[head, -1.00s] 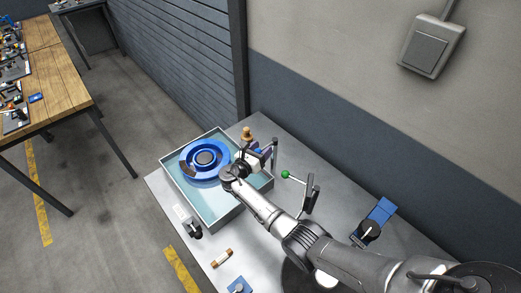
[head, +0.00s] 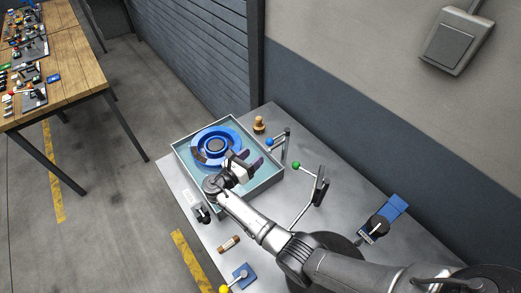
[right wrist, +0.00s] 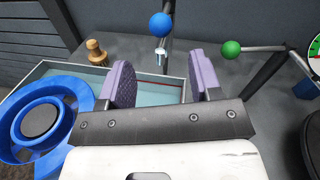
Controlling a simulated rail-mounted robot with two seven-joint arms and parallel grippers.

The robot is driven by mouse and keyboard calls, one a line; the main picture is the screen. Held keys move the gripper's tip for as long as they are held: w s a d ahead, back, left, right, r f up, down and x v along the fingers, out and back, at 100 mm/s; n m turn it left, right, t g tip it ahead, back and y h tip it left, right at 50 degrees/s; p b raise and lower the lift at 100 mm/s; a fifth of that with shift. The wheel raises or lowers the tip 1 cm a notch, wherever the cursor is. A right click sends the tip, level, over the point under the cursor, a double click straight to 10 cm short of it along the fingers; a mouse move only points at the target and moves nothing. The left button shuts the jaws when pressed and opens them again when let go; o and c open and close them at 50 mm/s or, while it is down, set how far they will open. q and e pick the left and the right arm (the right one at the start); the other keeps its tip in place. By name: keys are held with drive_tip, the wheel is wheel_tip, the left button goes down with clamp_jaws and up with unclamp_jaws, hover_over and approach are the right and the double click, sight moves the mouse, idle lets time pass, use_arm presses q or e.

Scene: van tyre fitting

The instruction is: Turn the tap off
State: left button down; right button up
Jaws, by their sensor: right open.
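The tap (head: 286,150) is a grey post with an arm and a blue ball (head: 269,142) on its handle, standing at the tank's right rim. In the right wrist view the blue ball (right wrist: 160,25) is beyond the fingers, with a short pale outlet below it. I cannot tell whether water runs. My right gripper (head: 249,159) is open and empty over the water tank (head: 228,209), in front of the tap and apart from it. Its purple pads (right wrist: 163,78) stand wide apart. My left gripper is not in view.
A blue wheel (head: 200,143) lies in the tank. A green-ball lever (head: 296,165) is right of the tap, a wooden knob-shaped piece (head: 259,125) behind the tank. A brown-ended cylinder (head: 229,243) and a blue block with a yellow ball (head: 241,275) are in front.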

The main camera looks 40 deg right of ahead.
drive_tip(key=shift+s+a, duration=0.2)
drive_tip(key=shift+a, duration=1)
drive_tip(key=shift+r, duration=0.1)
